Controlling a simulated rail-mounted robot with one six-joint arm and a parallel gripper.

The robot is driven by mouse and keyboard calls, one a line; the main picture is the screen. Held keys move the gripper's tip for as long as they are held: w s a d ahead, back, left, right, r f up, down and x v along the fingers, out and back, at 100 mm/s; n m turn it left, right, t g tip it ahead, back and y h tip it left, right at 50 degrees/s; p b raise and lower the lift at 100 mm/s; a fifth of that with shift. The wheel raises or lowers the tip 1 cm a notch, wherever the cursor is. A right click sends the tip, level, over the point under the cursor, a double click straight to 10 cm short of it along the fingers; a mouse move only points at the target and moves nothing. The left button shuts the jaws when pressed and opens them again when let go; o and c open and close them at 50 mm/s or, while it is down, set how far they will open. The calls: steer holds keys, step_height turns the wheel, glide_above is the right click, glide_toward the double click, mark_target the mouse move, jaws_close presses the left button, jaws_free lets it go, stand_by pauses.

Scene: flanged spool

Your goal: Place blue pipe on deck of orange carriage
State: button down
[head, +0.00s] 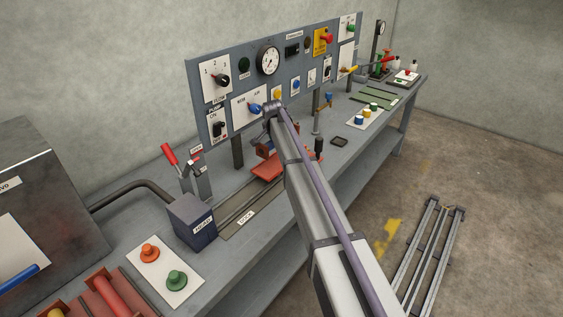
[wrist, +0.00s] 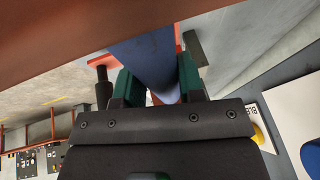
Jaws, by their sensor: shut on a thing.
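The blue pipe (wrist: 150,55) is between the green-padded fingers of my gripper (wrist: 158,80) in the wrist view, and the gripper is shut on it. The pipe's far end passes close to orange-red surfaces; I cannot tell whether it touches them. The orange carriage (head: 267,167) sits on the rails of the bench, at the middle of the head view, partly behind my arm. In the head view my arm hides the gripper and the pipe. A large brown-red surface spans the top of the wrist view, very near the camera.
A dark block (head: 190,220) stands at the near end of the carriage rails. A black-handled lever (head: 318,148) stands right of my arm. The control panel (head: 295,65) rises behind the carriage. A rack with a red pipe (head: 110,295) is at the lower left.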

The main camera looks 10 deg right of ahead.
step_height(320, 180, down, 7)
steer(key=b, duration=0.5)
steer(key=shift+f, duration=0.15)
steer(key=shift+r, duration=0.3)
steer(key=shift+f, duration=0.2)
steer(key=c, duration=0.7)
jaws_free()
steer(key=shift+c, duration=0.2)
steer(key=p+v, duration=1.1)
steer(key=v, duration=0.2)
steer(key=s+d+f+n+g+y, duration=0.1)
steer(key=s+n, duration=0.4)
steer(key=s, duration=1.6)
steer(key=s+d+f+n+g+y, duration=0.1)
steer(key=s+n+g, duration=0.2)
steer(key=s, duration=1.8)
steer(key=shift+s+d+n+g, duration=0.2)
steer(key=shift+s+n+g, duration=0.15)
steer(key=shift+n, duration=0.75)
steer(key=shift+f, duration=0.1)
